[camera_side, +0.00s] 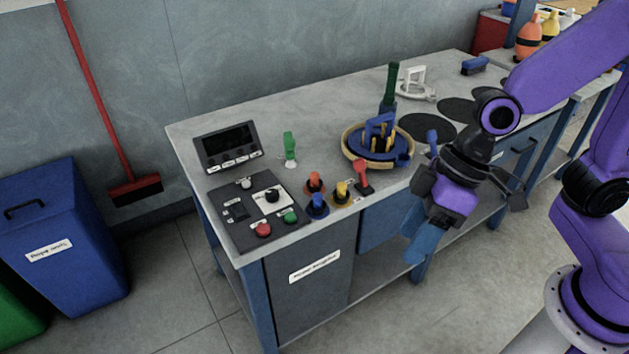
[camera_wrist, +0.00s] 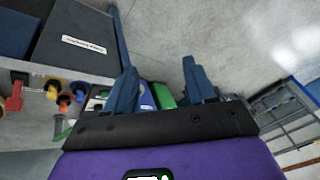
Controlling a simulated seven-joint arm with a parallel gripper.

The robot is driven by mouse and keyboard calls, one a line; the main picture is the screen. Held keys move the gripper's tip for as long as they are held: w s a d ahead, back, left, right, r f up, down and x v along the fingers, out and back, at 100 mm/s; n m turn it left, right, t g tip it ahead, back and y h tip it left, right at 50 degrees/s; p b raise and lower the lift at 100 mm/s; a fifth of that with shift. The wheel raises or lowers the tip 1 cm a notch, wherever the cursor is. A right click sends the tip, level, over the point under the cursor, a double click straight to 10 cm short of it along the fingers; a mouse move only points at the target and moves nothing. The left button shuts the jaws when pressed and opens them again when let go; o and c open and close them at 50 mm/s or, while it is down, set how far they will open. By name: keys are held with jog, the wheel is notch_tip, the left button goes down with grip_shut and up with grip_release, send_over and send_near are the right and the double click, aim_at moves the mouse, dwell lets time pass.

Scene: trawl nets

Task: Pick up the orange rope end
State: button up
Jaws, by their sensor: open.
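The orange rope end (camera_side: 315,182) stands on the workbench top (camera_side: 330,100), between the control panel and the round basket. It has a dark base, and a blue piece (camera_side: 317,206) and a yellow piece (camera_side: 342,191) stand close beside it. In the wrist view a small orange-red piece (camera_wrist: 79,87) at the left seems to be it, partly crowded by its neighbours. My gripper (camera_side: 418,245) hangs in front of the bench's front edge, to the right of the rope end and well apart from it. Its blue fingers are spread and empty in the wrist view (camera_wrist: 159,72).
A red upright piece (camera_side: 362,177) and a basket (camera_side: 347,150) with blue and yellow tools stand near the rope end. A control panel (camera_side: 232,222), a screen and a green clip (camera_side: 290,146) lie left. Blue and green bins stand on the floor.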

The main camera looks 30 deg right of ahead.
jog(key=w+a+f+m+t, duration=0.2)
jog(key=w+a+m+t, duration=0.3)
jog(key=w, duration=0.4)
jog(key=w+a+f+m+t, duration=0.2)
jog(key=w+a+m, duration=0.1)
jog(key=w+a, duration=0.55)
jog(key=m+t+h, duration=0.3)
jog(key=m+h, duration=0.5)
jog(key=h, duration=0.4)
send_near(314, 174)
jog(key=x, duration=0.4)
jog(key=shift+d+f, duration=0.15)
jog(key=shift+d, duration=0.35)
jog(key=shift+a+x, duration=0.1)
jog(key=shift+x, duration=1.35)
jog(key=shift+a+x, duration=0.15)
jog(key=shift+x, duration=1.3)
jog(key=shift+w, duration=0.15)
grip_shut()
